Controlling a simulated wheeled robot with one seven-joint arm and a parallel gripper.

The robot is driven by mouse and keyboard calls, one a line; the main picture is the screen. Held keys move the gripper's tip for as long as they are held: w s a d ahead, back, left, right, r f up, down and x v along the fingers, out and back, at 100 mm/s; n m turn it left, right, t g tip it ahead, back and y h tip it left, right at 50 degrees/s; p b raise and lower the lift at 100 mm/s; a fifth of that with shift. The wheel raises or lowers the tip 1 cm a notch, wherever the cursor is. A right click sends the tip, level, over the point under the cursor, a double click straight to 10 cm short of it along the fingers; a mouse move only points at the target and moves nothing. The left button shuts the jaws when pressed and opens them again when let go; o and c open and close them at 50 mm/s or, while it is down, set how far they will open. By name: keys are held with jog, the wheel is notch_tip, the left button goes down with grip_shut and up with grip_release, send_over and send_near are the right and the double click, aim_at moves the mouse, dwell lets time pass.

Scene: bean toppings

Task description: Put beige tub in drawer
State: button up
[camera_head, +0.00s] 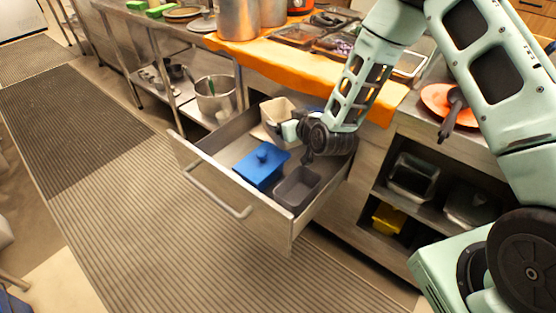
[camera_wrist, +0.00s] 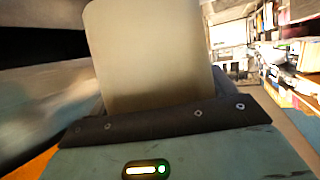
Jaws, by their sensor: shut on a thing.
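The beige tub (camera_head: 273,116) is at the back left of the open drawer (camera_head: 190,160) in the head view. My gripper (camera_head: 292,130) is shut on the tub from its right side. The tub also fills the middle of the wrist view (camera_wrist: 150,55), between the dark finger pads. It appears upright, inside the drawer's outline; I cannot tell whether it touches the drawer floor. A blue lidded box (camera_head: 261,165) and a grey empty tub (camera_head: 297,187) sit in the drawer in front of it.
The counter with an orange cloth (camera_head: 250,48) stands above and behind the drawer. Open shelves with containers (camera_head: 412,177) are to the right. A metal pot (camera_head: 215,97) stands on a low shelf at the left. The drawer's left part has bare floor.

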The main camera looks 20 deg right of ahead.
aim_at(287, 146)
notch_tip(287, 146, down, 9)
jog(key=shift+a+f, duration=0.1)
jog(key=shift+s+f, duration=0.2)
jog(key=shift+f, duration=0.2)
jog(key=c, duration=0.4)
jog(key=o, duration=1.7)
jog(key=shift+f, duration=0.1)
jog(key=shift+o, duration=0.2)
jog(key=shift+w, duration=0.1)
jog(key=shift+r, duration=0.2)
